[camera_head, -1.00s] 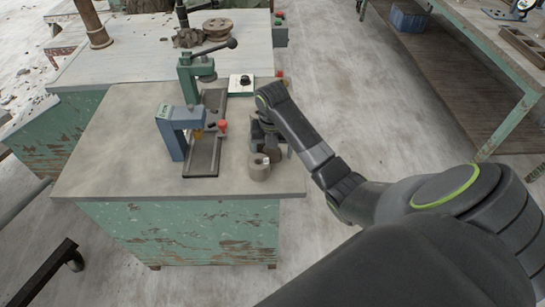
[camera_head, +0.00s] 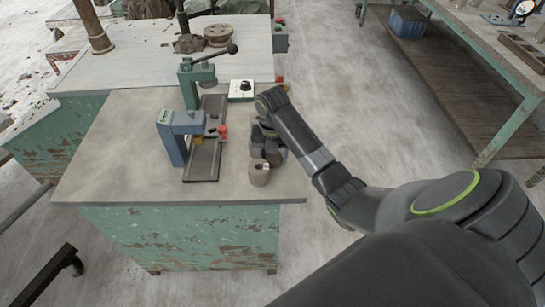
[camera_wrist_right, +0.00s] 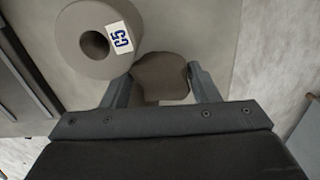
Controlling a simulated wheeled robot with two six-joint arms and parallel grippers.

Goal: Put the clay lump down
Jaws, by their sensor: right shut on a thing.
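The brown clay lump (camera_wrist_right: 162,76) lies between the two fingers of my right gripper (camera_wrist_right: 165,84) in the right wrist view. The gripper is shut on it, low over the grey bench top (camera_head: 120,150). I cannot tell whether the lump touches the bench. In the head view my right gripper (camera_head: 267,145) is near the bench's right edge, and the lump is mostly hidden or hard to make out there. My left gripper is not in view.
A grey hollow cylinder (camera_head: 259,173) labelled C5 stands close beside the gripper; it also shows in the right wrist view (camera_wrist_right: 78,52). A blue press (camera_head: 178,137) and a green press (camera_head: 197,75) stand left of it. A white switch box (camera_head: 241,90) is behind. The bench's left part is clear.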

